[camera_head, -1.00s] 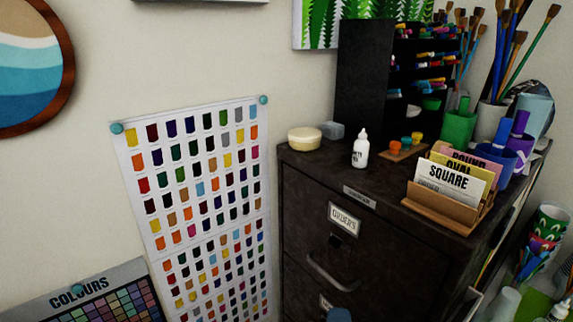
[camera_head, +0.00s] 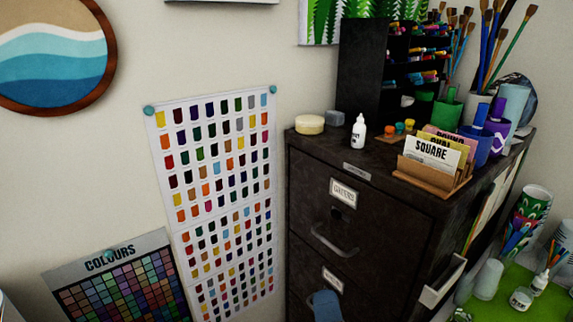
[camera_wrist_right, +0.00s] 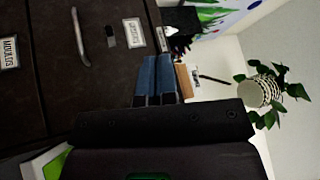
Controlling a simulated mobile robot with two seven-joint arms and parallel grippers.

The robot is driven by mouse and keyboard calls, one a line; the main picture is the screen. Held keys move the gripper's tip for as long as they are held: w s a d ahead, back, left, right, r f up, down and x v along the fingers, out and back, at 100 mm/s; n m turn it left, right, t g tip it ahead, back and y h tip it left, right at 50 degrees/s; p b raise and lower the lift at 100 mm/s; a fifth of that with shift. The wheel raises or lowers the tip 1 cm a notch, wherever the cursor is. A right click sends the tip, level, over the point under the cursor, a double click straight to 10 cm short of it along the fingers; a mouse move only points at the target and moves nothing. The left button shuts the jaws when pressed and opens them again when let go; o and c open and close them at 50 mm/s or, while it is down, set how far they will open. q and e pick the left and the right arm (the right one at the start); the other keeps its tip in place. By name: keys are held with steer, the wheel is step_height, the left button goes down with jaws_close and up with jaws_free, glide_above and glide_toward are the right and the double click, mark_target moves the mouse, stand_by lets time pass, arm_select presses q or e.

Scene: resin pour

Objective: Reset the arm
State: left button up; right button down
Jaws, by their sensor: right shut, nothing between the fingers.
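My right gripper (camera_head: 325,305) shows as a blue tip at the bottom of the head view, in front of the dark filing cabinet. In the right wrist view its two blue fingers (camera_wrist_right: 157,80) lie side by side, shut with nothing between them. The dark filing cabinet (camera_head: 375,205) stands against the wall with its drawers shut. It also fills the upper left of the right wrist view (camera_wrist_right: 70,70). My left gripper is in neither view.
On the cabinet stand a white bottle (camera_head: 359,132), a wooden card holder (camera_head: 430,178), a black marker rack (camera_head: 362,75) and brush cups. A green surface (camera_head: 500,300) with cups and small bottles is at lower right. Colour charts (camera_head: 222,205) hang on the wall.

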steer(key=d+f+n+g+y+b, duration=0.1)
steer(key=d+f+n+g+y, duration=0.35)
steer(key=f+n, duration=1.05)
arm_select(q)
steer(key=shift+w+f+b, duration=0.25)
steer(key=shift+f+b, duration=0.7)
arm_select(e)
steer(key=s+d+f+g+h, duration=0.3)
steer(key=s+d+f, duration=0.1)
steer(key=d+f, duration=0.4)
steer(key=s+d+f+g+h, duration=0.3)
steer(key=s+d+f+h, duration=0.1)
steer(key=d+f, duration=0.4)
steer(key=shift+s+d, duration=0.4)
steer(key=shift+d, duration=0.15)
steer(key=shift+h, duration=0.25)
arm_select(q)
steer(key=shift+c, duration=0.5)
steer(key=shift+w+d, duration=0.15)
arm_select(e)
steer(key=shift+m, duration=0.3)
